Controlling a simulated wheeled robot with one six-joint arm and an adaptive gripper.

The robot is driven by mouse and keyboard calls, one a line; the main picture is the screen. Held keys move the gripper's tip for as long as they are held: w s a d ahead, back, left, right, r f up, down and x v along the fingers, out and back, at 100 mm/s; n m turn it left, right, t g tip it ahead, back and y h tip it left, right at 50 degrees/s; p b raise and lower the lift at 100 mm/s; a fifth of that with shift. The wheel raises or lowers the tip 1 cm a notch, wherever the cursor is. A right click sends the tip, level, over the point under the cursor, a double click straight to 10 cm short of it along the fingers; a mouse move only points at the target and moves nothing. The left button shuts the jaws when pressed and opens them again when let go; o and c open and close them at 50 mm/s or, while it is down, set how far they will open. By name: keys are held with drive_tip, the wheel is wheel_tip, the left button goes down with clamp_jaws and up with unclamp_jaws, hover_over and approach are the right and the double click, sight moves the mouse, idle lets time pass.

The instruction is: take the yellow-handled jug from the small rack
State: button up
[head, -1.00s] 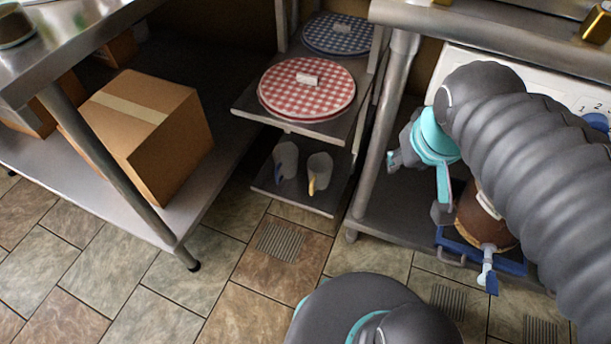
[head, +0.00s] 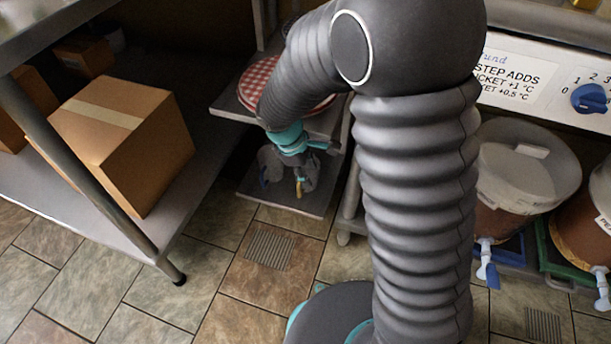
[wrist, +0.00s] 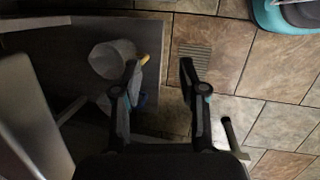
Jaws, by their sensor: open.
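The yellow-handled jug shows in the wrist view (wrist: 110,58) as a grey jug on the dark lower shelf, its yellow handle toward my gripper. In the head view my gripper covers most of it, and its yellow handle (head: 299,188) shows below. My gripper (wrist: 158,66) is open and empty, the left finger near the handle and the right finger out over the floor. In the head view my gripper (head: 300,172) is at the small rack's lower shelf (head: 285,203). The blue-handled jug (head: 267,166) stands to the left, partly hidden.
The rack's upper shelf (head: 232,108) is above my gripper and holds a red checked round cover (head: 255,80). A cardboard box (head: 125,140) sits on the bench shelf at left. Buckets with taps (head: 530,165) stand at right. The tiled floor in front is clear.

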drive_tip(key=a+f+n, duration=0.3)
drive_tip(key=f, duration=0.4)
drive_tip(key=n+t+b, duration=0.1)
drive_tip(key=n+t, duration=0.1)
drive_tip(key=n, duration=0.5)
approach(299, 196)
drive_tip(key=b+x, duration=0.1)
drive_tip(key=x, duration=0.3)
drive_tip(key=w+b+x, duration=0.1)
drive_tip(key=b+x, duration=0.1)
drive_tip(key=x, duration=0.2)
drive_tip(key=shift+w+d+f, duration=0.1)
drive_tip(key=shift+d, duration=0.15)
clamp_jaws()
